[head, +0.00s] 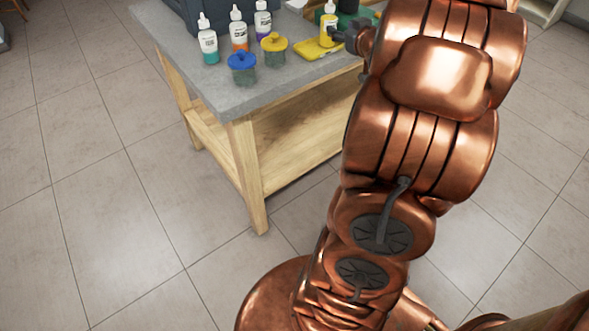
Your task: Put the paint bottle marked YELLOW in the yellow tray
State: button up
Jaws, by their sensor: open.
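A white-capped bottle with yellow paint (329,29) stands upright at the back right of the table in the head view. Its label is too small to read. The yellow tray (310,52) lies flat around its foot, and the bottle's base appears to be at or within the tray's right part. My gripper (341,37) is open just right of the bottle, with its dark fingers close beside it. I cannot tell whether they touch it. My copper arm hides the table's right side.
White-capped bottles with teal (208,43), orange (239,32) and purple (263,21) paint stand to the left. A blue-lidded jar (242,68) and a yellow-lidded jar (275,48) stand in front. A dark case (186,12) is behind. The table's front strip is clear.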

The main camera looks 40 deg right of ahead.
jog(key=s+a+f+g, duration=0.3)
jog(key=a+g, duration=0.1)
jog(key=a, duration=0.3)
jog(key=s+a+f+g+y, duration=0.1)
jog(key=s+a+f+g, duration=0.25)
jog(key=a, duration=0.35)
jog(key=s+a+f+g, duration=0.3)
jog(key=s+a, duration=0.1)
jog(key=a, duration=0.4)
jog(key=s+a+f+n+g+y, duration=0.1)
jog(key=s+a+g+y, duration=0.3)
jog(key=s+a, duration=1.4)
jog(key=s+n+g, duration=0.1)
jog(key=s+g, duration=0.1)
jog(key=g, duration=0.1)
jog(key=shift+s+a+n, duration=0.15)
jog(key=shift+a+n, duration=0.1)
jog(key=shift+n, duration=0.15)
